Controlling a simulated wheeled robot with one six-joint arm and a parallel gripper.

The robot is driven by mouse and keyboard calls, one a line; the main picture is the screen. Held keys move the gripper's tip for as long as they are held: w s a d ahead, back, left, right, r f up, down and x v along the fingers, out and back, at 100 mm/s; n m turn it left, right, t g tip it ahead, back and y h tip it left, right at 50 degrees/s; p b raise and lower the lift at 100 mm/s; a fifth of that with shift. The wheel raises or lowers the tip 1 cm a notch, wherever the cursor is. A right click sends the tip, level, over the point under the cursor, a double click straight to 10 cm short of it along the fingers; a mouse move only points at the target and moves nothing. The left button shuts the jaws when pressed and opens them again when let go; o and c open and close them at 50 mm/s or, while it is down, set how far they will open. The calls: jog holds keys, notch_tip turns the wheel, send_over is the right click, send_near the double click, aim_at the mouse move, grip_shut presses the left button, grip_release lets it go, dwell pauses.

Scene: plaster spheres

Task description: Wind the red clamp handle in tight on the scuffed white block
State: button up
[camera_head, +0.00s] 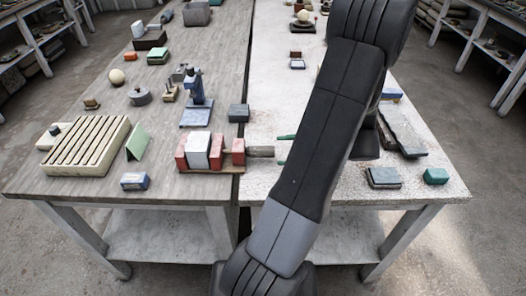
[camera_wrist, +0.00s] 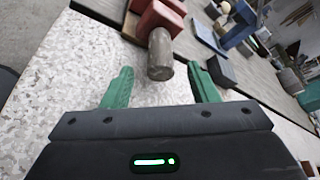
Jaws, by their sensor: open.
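The scuffed white block (camera_head: 197,151) stands between red jaw blocks of the clamp (camera_head: 219,150) at the front right of the left table. A further red part (camera_head: 238,152) sits to the right, with a grey-brown cylinder (camera_head: 260,151) sticking out toward my gripper. In the wrist view, the cylinder (camera_wrist: 160,54) projects from a red piece (camera_wrist: 156,17). My gripper (camera_wrist: 160,68) is open, with one green finger on each side of the cylinder's near end and gaps on both sides. In the head view my arm hides most of my gripper (camera_head: 285,150).
A dark blue-grey block (camera_head: 238,113) stands just behind the clamp. A blue stand (camera_head: 196,100) is behind the white block. A slatted cream block (camera_head: 85,145) and a green wedge (camera_head: 138,141) lie left. The pale right table (camera_head: 268,105) has clear space beside the clamp.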

aim_at(262, 151)
jog(key=x, duration=0.8)
jog(key=shift+c, duration=0.2)
jog(key=shift+p, duration=0.35)
jog(key=c, duration=0.9)
